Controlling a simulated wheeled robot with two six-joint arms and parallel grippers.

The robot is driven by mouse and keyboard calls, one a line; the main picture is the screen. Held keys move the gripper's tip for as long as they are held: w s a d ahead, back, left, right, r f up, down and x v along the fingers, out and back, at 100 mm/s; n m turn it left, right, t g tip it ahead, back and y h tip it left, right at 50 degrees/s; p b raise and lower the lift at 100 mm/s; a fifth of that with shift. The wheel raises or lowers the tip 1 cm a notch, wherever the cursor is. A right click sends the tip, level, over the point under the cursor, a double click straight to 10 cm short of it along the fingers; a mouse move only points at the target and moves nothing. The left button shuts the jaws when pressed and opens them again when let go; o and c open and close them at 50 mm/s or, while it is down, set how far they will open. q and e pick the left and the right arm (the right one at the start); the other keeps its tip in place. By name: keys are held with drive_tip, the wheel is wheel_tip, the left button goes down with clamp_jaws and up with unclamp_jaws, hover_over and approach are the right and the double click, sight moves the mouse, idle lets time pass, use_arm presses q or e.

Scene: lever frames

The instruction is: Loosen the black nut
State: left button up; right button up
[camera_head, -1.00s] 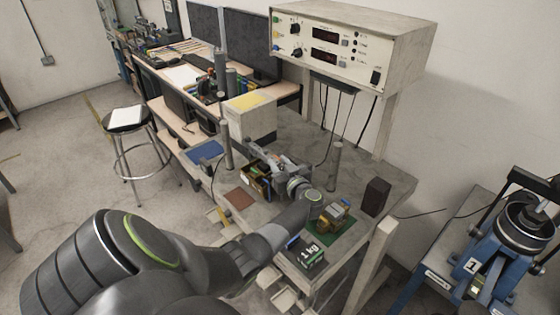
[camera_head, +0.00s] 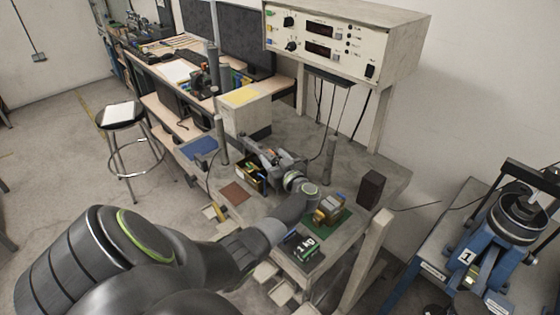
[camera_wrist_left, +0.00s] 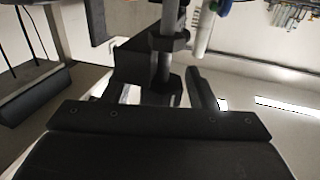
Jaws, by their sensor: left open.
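My left gripper (camera_head: 268,156) is over the workbench (camera_head: 290,140), with its arm coming in from the lower left. In the left wrist view, a grey upright rod (camera_wrist_left: 170,18) passes between the open fingers. A dark, angular piece that looks like the black nut (camera_wrist_left: 178,41) sits around this rod, between or just beyond the fingers. The dark finger shapes overlap it, so I cannot tell whether they touch it. The nut is too small to make out in the head view. My right gripper is not in view.
Grey posts stand left (camera_head: 221,140) and right (camera_head: 329,160) of the gripper. A control box (camera_head: 345,40) overhangs the back. A blue machine (camera_head: 500,230) stands right.

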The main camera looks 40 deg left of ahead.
use_arm(q)
drive_tip(key=b+v, duration=0.4)
drive_tip(key=v, duration=1.3)
drive_tip(key=shift+d, duration=0.15)
